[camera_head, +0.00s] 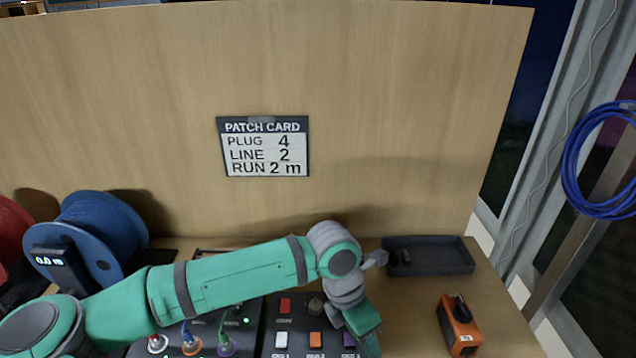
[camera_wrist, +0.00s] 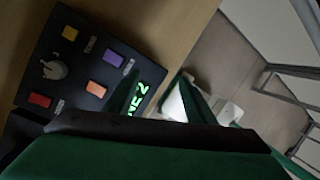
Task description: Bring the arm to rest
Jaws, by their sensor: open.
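My green and grey arm reaches in from the lower left in the head view, across the front of the desk. It bends down at the right, and my gripper (camera_head: 362,340) hangs over the right side of the black button panel (camera_head: 272,338). The fingertips are cut off or hidden at the lower edge of the head view. In the wrist view, a dark and green part of my gripper (camera_wrist: 150,150) fills the bottom, and the button panel (camera_wrist: 75,85) lies beyond it. No object shows in my gripper. My arm hides part of the desk and panels behind it.
A blue cable reel (camera_head: 100,235) with a 0.0 m display stands at the left. A black tray (camera_head: 428,257) and an orange device (camera_head: 459,325) sit right of my gripper. A wooden back board (camera_head: 400,90) carries a patch card (camera_head: 263,147). Bare desk shows between tray and device.

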